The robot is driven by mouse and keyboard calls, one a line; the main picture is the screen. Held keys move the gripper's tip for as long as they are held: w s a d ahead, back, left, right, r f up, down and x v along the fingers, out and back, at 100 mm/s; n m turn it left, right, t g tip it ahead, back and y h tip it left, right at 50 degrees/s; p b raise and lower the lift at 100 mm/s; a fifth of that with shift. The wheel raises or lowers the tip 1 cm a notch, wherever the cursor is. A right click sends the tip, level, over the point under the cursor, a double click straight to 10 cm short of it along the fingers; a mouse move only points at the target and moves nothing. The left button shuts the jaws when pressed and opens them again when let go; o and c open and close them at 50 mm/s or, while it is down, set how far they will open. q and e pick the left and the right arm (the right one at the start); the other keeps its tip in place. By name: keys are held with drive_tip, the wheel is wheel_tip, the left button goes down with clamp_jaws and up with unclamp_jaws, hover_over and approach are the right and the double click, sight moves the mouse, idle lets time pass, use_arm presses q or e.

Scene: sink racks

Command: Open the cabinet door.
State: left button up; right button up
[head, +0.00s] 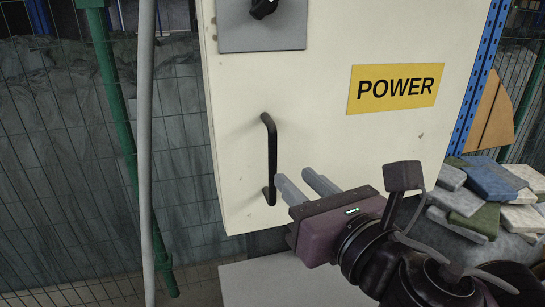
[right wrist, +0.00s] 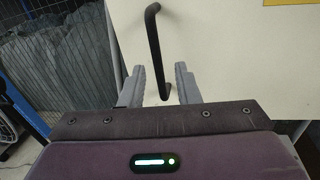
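The cream cabinet door (head: 330,150) fills the middle of the head view and looks closed. A black vertical bar handle (head: 271,160) stands on its left side. My right gripper (head: 297,180) is just right of the handle's lower end, its two grey fingers apart and pointing at it. In the right wrist view, the handle (right wrist: 156,45) rises between the open fingers (right wrist: 158,85), with its lower end in the gap. I cannot tell whether a finger touches it. My left gripper is in neither view.
A black knob (head: 263,8) sits on a grey plate above the handle. A yellow POWER sign (head: 395,88) is on the door. Wire fencing with a green post (head: 115,100) and a pale pole (head: 145,150) stand at left. Stacked slabs (head: 485,195) lie at right.

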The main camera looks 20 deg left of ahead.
sight(275, 160)
drive_tip(key=shift+n, duration=0.4)
drive_tip(key=x, duration=0.7)
drive_tip(key=shift+a+r, duration=0.1)
drive_tip(key=shift+a, duration=0.35)
drive_tip(key=shift+c, duration=0.4)
clamp_jaws()
